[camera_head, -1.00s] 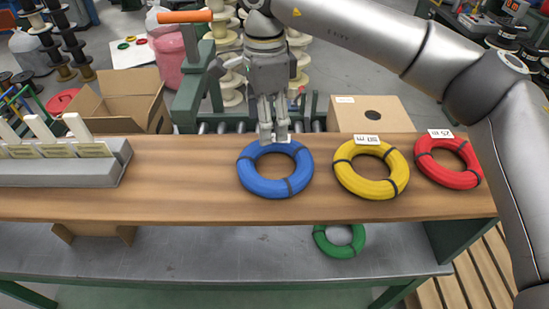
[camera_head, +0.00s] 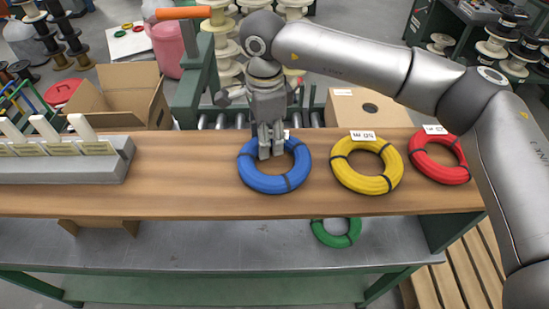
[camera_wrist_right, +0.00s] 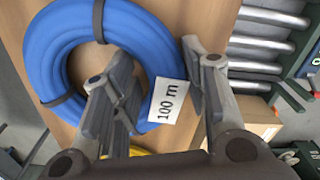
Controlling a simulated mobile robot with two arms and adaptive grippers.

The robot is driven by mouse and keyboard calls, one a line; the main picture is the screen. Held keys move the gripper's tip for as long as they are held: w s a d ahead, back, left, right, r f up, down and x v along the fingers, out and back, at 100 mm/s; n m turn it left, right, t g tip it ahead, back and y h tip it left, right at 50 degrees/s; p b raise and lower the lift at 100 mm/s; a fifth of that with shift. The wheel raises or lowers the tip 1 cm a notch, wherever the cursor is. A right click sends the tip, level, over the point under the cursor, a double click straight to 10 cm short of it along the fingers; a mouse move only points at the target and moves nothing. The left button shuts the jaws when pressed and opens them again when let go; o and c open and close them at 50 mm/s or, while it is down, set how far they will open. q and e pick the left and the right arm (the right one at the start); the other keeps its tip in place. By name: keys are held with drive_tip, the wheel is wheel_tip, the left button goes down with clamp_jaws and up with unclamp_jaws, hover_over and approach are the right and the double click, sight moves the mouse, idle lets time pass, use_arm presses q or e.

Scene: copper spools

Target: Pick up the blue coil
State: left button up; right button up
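The blue coil (camera_head: 275,183) lies flat on the wooden shelf, left of the yellow coil. My right gripper (camera_head: 271,150) points down at the coil's far side. In the right wrist view its two fingers (camera_wrist_right: 156,68) stand apart, one toward the hole of the blue coil (camera_wrist_right: 52,60) and one beyond its outer edge, with the ring between them. A white "100 m" tag (camera_wrist_right: 167,101) on the coil shows between the fingers. I cannot tell whether the fingers touch the ring. My left gripper is not in view.
The yellow coil (camera_head: 366,182) and the red coil (camera_head: 437,171) lie to the right on the wooden shelf (camera_head: 180,190). A green coil (camera_head: 336,240) is on the lower level. A grey holder (camera_head: 75,170) stands at left. Cardboard boxes (camera_head: 133,92) and rollers are behind.

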drive_tip(key=c, duration=0.7)
drive_tip(key=shift+r, duration=0.1)
clamp_jaws()
